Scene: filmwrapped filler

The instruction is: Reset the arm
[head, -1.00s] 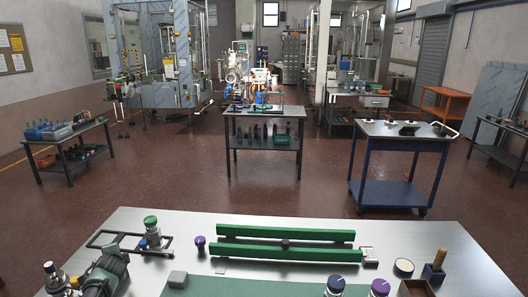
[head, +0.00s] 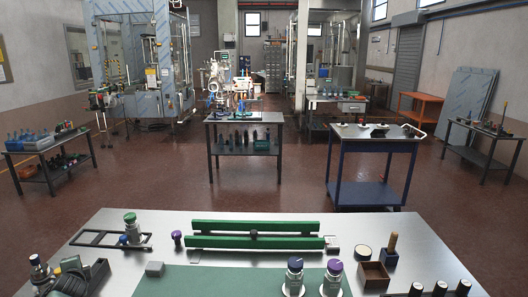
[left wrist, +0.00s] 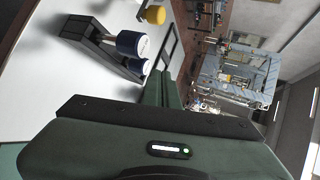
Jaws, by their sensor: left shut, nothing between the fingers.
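My left gripper (left wrist: 169,82) shows in the left wrist view. Its dark body with a small green light fills the bottom, and its fingers lie together with nothing between them.
The near metal workbench (head: 395,229) holds green rails (head: 256,227), a blue-lidded jar (head: 294,277), a purple-lidded jar (head: 332,279) and an open brown box (head: 374,275). A blue cart (head: 374,193) stands beyond. The red floor between the tables is open.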

